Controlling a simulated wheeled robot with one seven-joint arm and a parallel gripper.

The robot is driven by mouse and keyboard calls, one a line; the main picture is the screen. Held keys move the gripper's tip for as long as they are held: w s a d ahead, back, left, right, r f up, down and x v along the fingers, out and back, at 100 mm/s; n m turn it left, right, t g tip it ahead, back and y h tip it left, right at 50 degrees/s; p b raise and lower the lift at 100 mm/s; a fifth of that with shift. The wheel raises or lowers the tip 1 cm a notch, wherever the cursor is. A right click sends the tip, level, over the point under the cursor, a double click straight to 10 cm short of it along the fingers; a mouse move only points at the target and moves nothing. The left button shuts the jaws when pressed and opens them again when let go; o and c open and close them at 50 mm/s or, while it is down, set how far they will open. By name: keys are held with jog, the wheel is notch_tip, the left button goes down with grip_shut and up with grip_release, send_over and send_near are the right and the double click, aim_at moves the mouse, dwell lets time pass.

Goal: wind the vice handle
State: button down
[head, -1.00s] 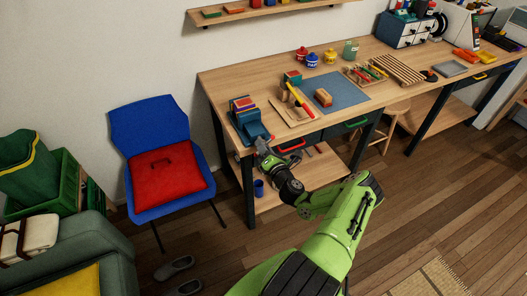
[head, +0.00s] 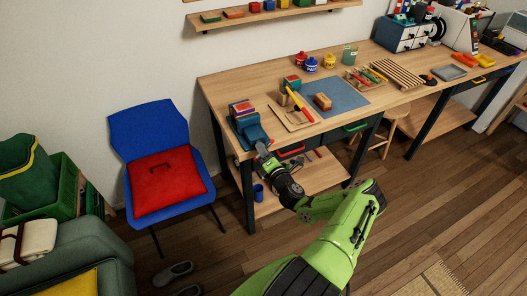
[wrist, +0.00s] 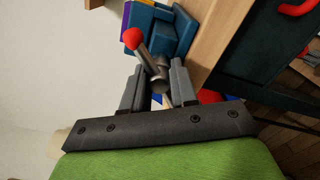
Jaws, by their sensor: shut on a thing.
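The blue vice (head: 252,130) stands at the near left corner of the workbench. It also shows at the top of the wrist view (wrist: 168,30). Its handle (wrist: 148,60) is a grey metal bar with a red knob (wrist: 132,38) at the visible end, tilted up to the left in the wrist view. My gripper (wrist: 158,90) is at the front of the vice, shut on the handle near its hub, with one grey finger on each side. In the head view my gripper (head: 261,149) hides the handle. The far end of the bar is hidden between the fingers.
The wooden workbench (head: 285,72) carries a blue mat (head: 347,92), a wooden board (head: 291,121) with a red-and-yellow tool, and several jars. Red and green drawer handles are on its front. A blue chair (head: 148,127) with a red cushion stands left of the bench.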

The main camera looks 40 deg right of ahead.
jog(key=shift+r, duration=0.1)
dwell(0.4)
jog(key=c, duration=1.1)
grip_release()
jog(key=shift+c, duration=0.2)
jog(key=p+v, duration=0.3)
jog(key=v, duration=1.5)
jog(key=shift+p, duration=0.35)
jog(key=shift+a, duration=0.15)
